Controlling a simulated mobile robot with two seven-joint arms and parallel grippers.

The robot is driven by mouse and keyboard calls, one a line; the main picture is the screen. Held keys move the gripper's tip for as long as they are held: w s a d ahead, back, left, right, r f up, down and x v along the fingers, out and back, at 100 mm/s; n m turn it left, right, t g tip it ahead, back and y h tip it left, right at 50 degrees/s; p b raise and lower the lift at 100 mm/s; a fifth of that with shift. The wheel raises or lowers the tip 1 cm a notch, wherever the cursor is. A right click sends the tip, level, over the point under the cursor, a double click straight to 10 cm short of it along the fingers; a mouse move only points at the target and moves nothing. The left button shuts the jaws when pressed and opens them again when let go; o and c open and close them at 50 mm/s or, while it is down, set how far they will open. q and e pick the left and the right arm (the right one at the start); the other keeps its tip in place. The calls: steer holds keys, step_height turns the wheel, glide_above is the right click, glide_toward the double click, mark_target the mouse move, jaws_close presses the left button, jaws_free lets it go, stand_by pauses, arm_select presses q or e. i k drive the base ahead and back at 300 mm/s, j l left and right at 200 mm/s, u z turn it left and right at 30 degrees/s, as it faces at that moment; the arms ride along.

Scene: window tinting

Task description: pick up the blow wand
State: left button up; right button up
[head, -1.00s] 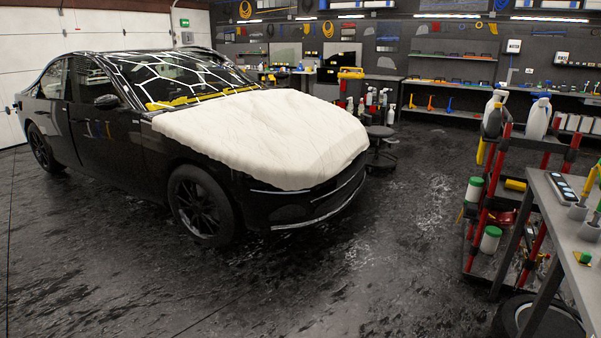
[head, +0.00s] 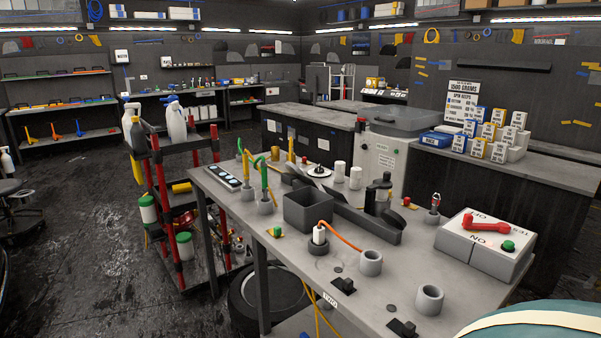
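No part of either gripper shows in the head view. I cannot tell for certain which thing is the blow wand. A white-bodied tool with an orange hose (head: 319,234) stands upright in a dark round holder on the grey workbench (head: 400,265). Slender green and yellow tools (head: 265,180) stand in grey round holders at the bench's left end. A small red-and-silver tool (head: 435,203) stands in another holder towards the right. Two grey holders (head: 371,263) (head: 429,299) at the front look empty.
A dark open box (head: 307,208) sits mid-bench. A switch box with a red lever (head: 485,238) stands at the right end. A red-legged cart (head: 165,190) with bottles is left of the bench, and a tire (head: 265,300) lies below. The floor at left is open.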

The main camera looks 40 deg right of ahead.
mark_target(245, 155)
steer(key=i+z, duration=0.25)
steer(key=z, duration=0.2)
steer(key=i+j+z, duration=0.2)
steer(key=z, duration=0.25)
steer(key=i+j+z, duration=0.2)
steer(key=z, duration=0.3)
steer(key=i+j+z, duration=0.15)
steer(key=j+z, duration=0.15)
steer(key=i+j+z, duration=0.15)
steer(key=j+z, duration=0.15)
steer(key=i+j+z, duration=0.1)
steer(key=j+z, duration=0.2)
